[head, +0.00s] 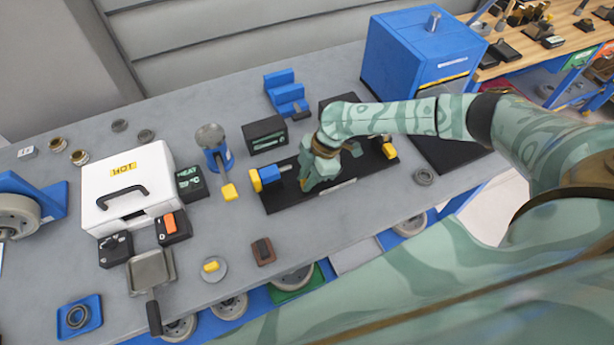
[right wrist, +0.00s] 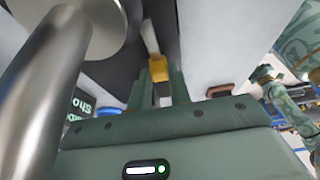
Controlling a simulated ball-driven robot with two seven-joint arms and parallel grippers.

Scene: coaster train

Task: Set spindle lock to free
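A long black base (head: 345,182) lies on the grey bench. At its left end is a blue block with a yellow part (head: 262,178), and at its right end is another yellow part (head: 388,151). I cannot tell which part is the spindle lock. My right gripper (head: 316,186) points down over the middle of the base and hides what is below it. In the right wrist view its two fingers stand apart with a yellow piece (right wrist: 160,90) showing between them. I see no clear grip on it.
A blue box (head: 415,55) stands behind my right arm. A black display box (head: 264,134) and blue stepped block (head: 286,92) sit behind the base. Left are a white case (head: 125,190) and a grey pan (head: 151,272).

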